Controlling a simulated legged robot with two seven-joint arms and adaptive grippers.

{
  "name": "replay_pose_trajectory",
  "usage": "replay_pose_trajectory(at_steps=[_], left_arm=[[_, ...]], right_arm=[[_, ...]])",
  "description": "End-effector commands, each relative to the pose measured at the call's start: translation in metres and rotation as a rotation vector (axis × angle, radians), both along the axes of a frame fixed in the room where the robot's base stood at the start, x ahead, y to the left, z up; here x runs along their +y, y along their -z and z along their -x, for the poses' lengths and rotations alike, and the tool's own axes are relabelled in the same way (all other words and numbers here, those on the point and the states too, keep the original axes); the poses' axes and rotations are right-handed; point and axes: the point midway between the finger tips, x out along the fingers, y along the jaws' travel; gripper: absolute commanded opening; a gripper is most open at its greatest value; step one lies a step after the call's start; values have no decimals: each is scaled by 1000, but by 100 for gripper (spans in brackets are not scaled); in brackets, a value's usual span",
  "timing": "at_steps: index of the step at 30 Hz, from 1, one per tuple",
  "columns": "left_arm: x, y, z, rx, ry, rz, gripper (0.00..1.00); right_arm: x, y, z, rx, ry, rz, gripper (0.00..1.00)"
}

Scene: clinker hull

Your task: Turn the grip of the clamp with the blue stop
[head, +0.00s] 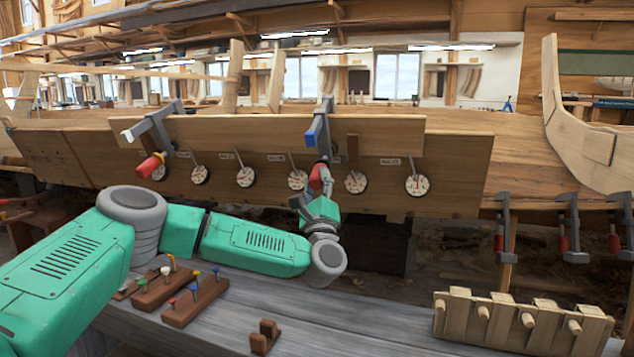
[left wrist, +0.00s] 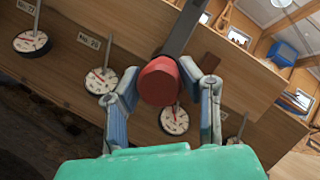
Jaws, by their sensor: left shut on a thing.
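The clamp with the blue stop (head: 312,131) hangs over the top plank of the hull, right of its middle. Its dark bar also shows in the left wrist view (left wrist: 183,32). Its red grip (left wrist: 160,82) points toward me at the lower end. My left gripper (head: 320,183) reaches up from below and is shut on the red grip, with one finger on each side of it in the left wrist view. The gripper partly hides the grip in the head view. My right gripper is not in view.
A second clamp with a white stop (head: 128,135) and red grip hangs at the left. Several round dials (head: 355,183) line the hull plank (head: 455,170). A bench (head: 330,320) below holds pegged wooden blocks (head: 195,300) and a wooden rack (head: 520,322). More clamps hang at the right.

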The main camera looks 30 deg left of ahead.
Motion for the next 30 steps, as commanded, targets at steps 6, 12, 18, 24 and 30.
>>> replay_pose_trajectory(at_steps=[6,12,18,24,30], left_arm=[[-2,7,-1,-19,43,98,4],[-2,8,-1,-36,61,145,4],[-3,8,-2,-42,67,159,4],[-3,8,-2,-42,67,159,4],[-3,7,-1,-43,67,158,53]], right_arm=[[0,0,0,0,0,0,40],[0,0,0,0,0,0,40],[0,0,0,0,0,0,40],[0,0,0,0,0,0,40],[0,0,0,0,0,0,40]])
